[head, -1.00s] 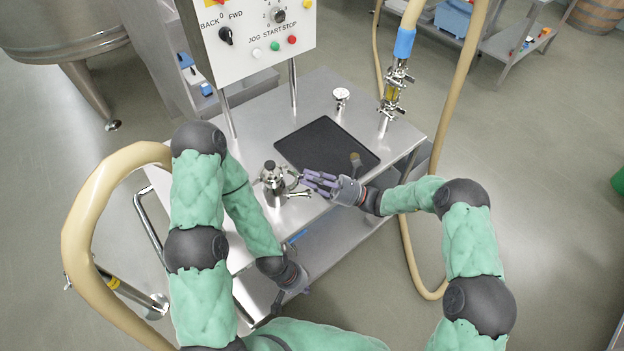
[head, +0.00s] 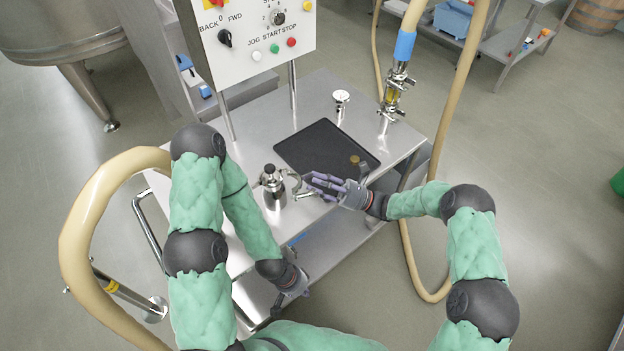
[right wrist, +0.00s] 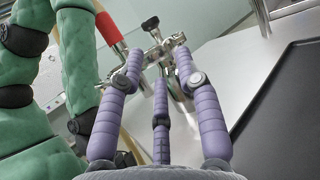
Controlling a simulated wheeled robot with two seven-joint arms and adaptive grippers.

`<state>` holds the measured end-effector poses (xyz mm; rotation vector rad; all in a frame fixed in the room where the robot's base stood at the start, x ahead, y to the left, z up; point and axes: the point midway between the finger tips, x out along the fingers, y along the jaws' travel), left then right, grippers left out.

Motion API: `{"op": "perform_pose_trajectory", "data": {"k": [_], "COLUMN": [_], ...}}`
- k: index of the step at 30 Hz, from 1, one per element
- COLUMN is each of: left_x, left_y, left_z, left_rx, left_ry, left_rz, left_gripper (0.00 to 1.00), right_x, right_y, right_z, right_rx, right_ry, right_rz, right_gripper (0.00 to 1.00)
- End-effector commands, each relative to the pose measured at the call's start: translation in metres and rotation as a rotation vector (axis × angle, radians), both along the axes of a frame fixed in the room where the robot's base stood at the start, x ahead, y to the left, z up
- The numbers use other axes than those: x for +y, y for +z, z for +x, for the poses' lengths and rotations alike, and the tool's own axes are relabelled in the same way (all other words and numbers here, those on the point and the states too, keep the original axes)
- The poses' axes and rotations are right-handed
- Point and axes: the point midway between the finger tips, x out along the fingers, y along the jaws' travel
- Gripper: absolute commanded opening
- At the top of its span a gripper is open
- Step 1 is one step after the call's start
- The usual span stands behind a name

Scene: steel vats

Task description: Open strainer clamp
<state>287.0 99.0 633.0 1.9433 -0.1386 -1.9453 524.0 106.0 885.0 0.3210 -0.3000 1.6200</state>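The strainer (head: 273,192) is a small upright steel body with a dark knob on top, near the table's front edge. A curved steel clamp piece (head: 293,178) stands out from its right side, with a short steel arm below. My right gripper (head: 314,183) is just right of the clamp, its purple fingers pointing left at it. In the right wrist view the fingers (right wrist: 158,75) are spread apart, with steel clamp parts (right wrist: 160,48) at or just beyond their tips; touch cannot be told. My left gripper (head: 298,292) hangs low at the table's front; its fingers are mostly hidden.
A black mat (head: 315,143) with a small brown round piece (head: 354,159) lies behind my right gripper. A small gauge (head: 341,97) and a hose fitting (head: 393,95) stand at the table's back right. A control box (head: 255,40) rises behind on posts.

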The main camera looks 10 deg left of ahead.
Motion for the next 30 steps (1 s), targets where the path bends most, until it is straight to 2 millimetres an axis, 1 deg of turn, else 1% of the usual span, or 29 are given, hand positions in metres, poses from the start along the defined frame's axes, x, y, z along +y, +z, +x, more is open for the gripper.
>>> {"op": "perform_pose_trajectory", "data": {"k": [1, 6, 9, 13, 18, 27, 28, 29, 30], "left_x": [0.000, 0.000, 0.000, 0.000, 0.000, 0.000, 0.000, 0.000, 0.000], "left_y": [0.000, 0.000, 0.000, 0.000, 0.000, 0.000, 0.000, 0.000, 0.001], "left_z": [0.000, 0.000, 0.000, 0.000, 0.000, 0.000, 0.000, 0.000, 0.000], "left_rx": [0.000, 0.000, 0.000, 0.000, 0.000, 0.000, 0.000, 0.000, 0.000], "left_ry": [0.000, 0.000, 0.000, 0.000, 0.000, 0.000, 0.000, 0.000, 0.000], "left_rz": [0.000, 0.000, 0.000, 0.000, 0.000, 0.000, 0.000, 0.000, 0.000], "left_gripper": [0.00, 0.00, 0.00, 0.00, 0.00, 0.00, 0.00, 0.00, 0.00], "right_x": [-0.011, -0.042, -0.059, -0.075, -0.086, -0.088, -0.088, -0.088, -0.088], "right_y": [-0.005, -0.018, -0.025, -0.032, -0.036, -0.037, -0.037, -0.036, -0.034], "right_z": [0.001, 0.004, 0.005, 0.007, 0.007, 0.007, 0.007, 0.007, 0.007], "right_rx": [0.002, 0.001, -0.001, 0.000, -0.001, -0.001, -0.001, -0.001, -0.003], "right_ry": [-0.004, -0.004, -0.004, -0.002, -0.001, 0.000, 0.000, 0.001, 0.003], "right_rz": [0.000, 0.000, 0.000, 0.000, 0.000, 0.000, 0.000, -0.001, -0.006], "right_gripper": [0.35, 0.35, 0.35, 0.35, 0.35, 0.35, 0.29, 0.20, 0.09]}}
